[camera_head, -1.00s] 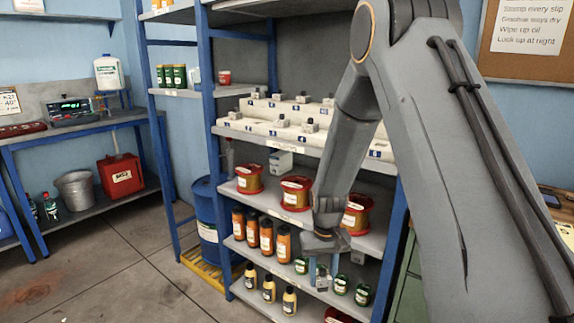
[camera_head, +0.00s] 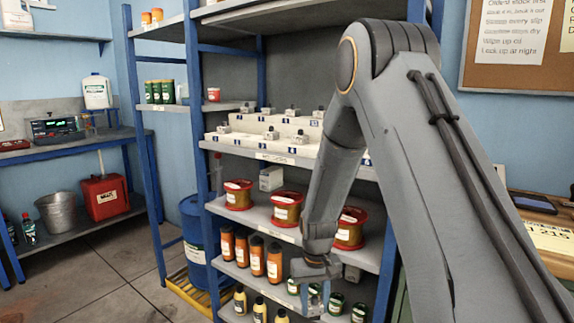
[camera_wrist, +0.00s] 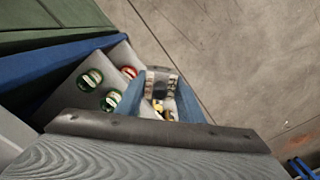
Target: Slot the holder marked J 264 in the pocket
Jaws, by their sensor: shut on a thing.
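My gripper (camera_head: 315,297) hangs in front of the lower shelves, pointing down, with blue fingers. In the wrist view my gripper (camera_wrist: 161,98) is shut on a small grey holder (camera_wrist: 161,81) with a dark square and pale strips. I cannot read any mark on it. A white stepped rack (camera_head: 247,143) on the waist-high shelf, up and left of my gripper, carries small grey holders (camera_head: 271,133) in two rows with dark blue labels. Its right end is hidden behind my arm. I cannot make out J 264 or an empty pocket.
Blue posts (camera_head: 197,95) frame the shelving. A blue drum (camera_head: 193,235) stands left of it. A desk (camera_head: 540,207) is at the right. Floor at left is partly clear.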

